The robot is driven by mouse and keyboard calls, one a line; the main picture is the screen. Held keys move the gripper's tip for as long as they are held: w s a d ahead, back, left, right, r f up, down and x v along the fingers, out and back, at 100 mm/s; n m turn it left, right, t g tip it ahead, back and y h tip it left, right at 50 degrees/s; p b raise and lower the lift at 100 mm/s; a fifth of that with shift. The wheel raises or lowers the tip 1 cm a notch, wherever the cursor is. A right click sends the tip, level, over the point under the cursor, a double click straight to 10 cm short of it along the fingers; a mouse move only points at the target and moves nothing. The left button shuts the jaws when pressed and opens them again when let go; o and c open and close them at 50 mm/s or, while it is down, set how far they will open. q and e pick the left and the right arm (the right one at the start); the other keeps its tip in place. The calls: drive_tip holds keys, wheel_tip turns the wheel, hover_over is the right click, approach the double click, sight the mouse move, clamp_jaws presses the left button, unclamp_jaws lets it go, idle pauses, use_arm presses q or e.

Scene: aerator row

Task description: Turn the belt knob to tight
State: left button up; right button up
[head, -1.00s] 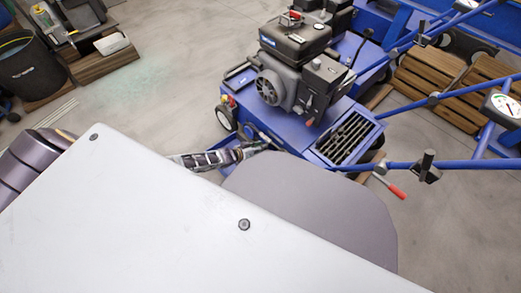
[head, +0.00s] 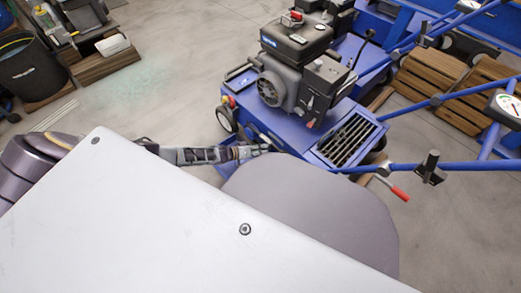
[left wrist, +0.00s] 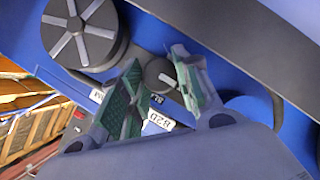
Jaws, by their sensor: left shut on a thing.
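The belt knob (left wrist: 157,72) is small, round and dark grey with a pale pointer mark. In the left wrist view it sits on the blue panel between the two green-padded fingers of my left gripper (left wrist: 160,90). The gripper is shut on it, and the fingers hide part of its rim. White labels (left wrist: 158,123) lie beside it, partly covered by a finger; I cannot read the pointer's setting. In the head view my left gripper (head: 262,149) reaches the near left side of the blue aerator (head: 290,125); the knob is hidden there. My right gripper is not in view.
A larger dark spoked wheel (left wrist: 83,35) is close to the left finger. The engine (head: 298,75), grille (head: 348,139) and red-tipped lever (head: 398,192) are on the aerator. Wooden pallets (head: 450,85) lie to the right. Open floor (head: 165,75) is at left.

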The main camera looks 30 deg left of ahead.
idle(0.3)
use_arm(q)
drive_tip(key=o, duration=0.9)
drive_tip(key=shift+c, duration=0.2)
drive_tip(key=shift+o, duration=0.8)
drive_tip(key=v, duration=1.2)
